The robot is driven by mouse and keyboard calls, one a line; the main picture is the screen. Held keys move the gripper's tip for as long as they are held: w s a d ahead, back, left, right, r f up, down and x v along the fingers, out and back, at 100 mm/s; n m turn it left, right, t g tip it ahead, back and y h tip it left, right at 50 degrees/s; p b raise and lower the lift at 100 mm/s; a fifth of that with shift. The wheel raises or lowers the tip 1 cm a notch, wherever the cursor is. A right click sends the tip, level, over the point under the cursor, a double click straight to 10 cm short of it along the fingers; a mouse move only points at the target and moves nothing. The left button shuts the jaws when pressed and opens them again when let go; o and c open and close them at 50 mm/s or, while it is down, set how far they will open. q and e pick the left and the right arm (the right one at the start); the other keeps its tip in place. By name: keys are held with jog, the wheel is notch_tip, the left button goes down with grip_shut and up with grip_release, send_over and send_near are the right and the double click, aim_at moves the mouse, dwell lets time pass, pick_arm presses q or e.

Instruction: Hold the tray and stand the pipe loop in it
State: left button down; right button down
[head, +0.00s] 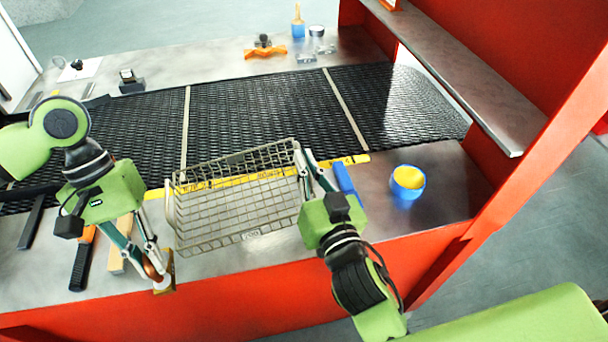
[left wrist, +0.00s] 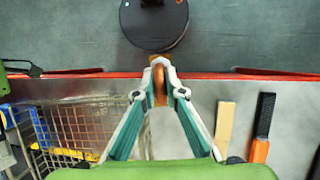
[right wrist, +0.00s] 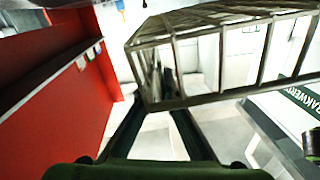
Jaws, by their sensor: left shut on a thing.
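My left gripper (head: 157,278) is shut on the copper pipe loop (head: 152,269) near the bench's front edge, left of the tray. In the left wrist view the pipe loop (left wrist: 160,86) shows between the fingertips, largely covered by them.
A tan piece (head: 168,265) stands right beside the pipe loop. An orange-and-black tool (head: 82,262) and a wooden block (head: 118,258) lie to its left. A blue cup with yellow inside (head: 407,181) stands right. The black mesh belt (head: 265,115) behind is mostly clear.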

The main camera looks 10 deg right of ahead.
aim_at(165, 279)
jog(key=shift+r, duration=0.7)
